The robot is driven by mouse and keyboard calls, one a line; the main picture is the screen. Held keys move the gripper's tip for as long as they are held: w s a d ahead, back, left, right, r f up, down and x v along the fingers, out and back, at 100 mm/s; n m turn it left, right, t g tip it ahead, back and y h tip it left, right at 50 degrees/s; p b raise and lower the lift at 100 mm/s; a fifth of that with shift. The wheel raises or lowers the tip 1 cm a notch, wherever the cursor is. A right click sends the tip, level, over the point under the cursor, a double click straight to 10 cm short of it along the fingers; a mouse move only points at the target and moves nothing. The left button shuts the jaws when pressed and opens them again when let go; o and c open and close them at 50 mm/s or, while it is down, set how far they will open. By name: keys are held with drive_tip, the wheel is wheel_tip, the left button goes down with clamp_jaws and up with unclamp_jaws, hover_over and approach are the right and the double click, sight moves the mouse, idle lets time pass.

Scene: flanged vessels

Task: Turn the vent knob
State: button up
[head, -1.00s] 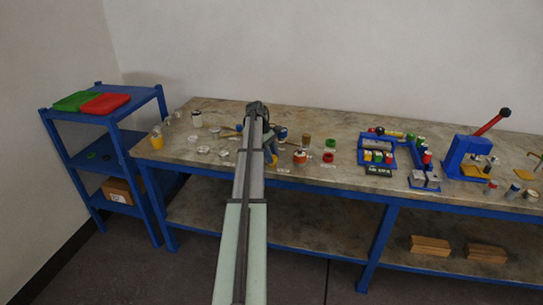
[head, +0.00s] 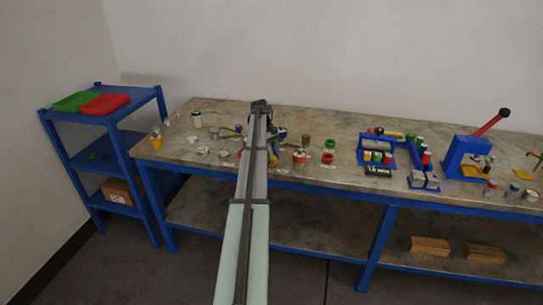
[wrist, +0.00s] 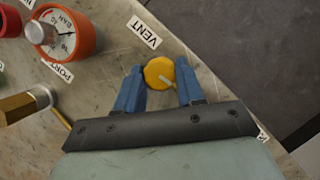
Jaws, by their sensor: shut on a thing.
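A white label reading VENT (wrist: 144,32) lies on the bench just beyond the knob. In the head view my arm (head: 253,180) reaches over the bench, and the knob is hidden behind it.
An orange gauge (wrist: 68,36) with a white dial stands at the upper left in the wrist view. A brass hex fitting (wrist: 25,104) is left of my gripper. The bench edge (wrist: 210,77) is close on the right. A blue press (head: 461,157) stands far right.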

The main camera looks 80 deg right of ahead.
drive_tip(key=o, duration=1)
drive_tip(key=shift+v, duration=3.8)
